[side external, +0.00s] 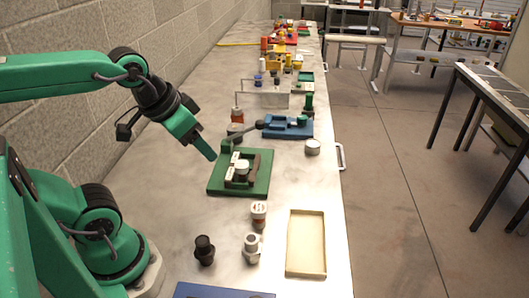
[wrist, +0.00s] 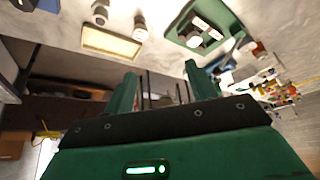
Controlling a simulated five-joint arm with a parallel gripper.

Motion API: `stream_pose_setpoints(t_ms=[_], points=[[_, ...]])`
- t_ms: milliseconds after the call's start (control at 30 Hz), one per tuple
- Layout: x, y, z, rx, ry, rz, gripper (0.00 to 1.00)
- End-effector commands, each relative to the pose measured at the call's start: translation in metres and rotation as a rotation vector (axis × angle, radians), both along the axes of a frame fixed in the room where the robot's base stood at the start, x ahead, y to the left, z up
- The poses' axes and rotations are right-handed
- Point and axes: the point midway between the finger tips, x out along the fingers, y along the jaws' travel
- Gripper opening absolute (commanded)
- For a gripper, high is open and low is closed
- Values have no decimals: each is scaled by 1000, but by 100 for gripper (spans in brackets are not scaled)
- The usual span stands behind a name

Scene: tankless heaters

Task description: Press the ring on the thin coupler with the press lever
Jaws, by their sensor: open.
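A green base plate (side external: 223,187) lies on the metal bench, with pale and dark brown blocks around an upright light grey cylindrical fitting (side external: 242,169). I cannot tell whether this fitting is the thin coupler or whether it bears a ring. My gripper (side external: 211,156) is above and left of the plate, pointing down and right, touching nothing. In the wrist view its fingers (wrist: 160,88) are apart and empty; the green plate (wrist: 174,27) shows beyond them at the top.
A blue fixture (side external: 289,127) stands behind the plate. A grey round piece (side external: 312,147) is to the right. Bench left of the plate is clear.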

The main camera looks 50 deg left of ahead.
Motion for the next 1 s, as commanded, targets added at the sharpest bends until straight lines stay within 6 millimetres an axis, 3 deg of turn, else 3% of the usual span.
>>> stream_pose_setpoints(t_ms=[200,500,767,1000], points=[[0,0,0,0,0,1,57],[6,2,5,11,7,-11,0],[28,10,21,55,36,-69,0],[61,24,38,114,78,-157,0]])
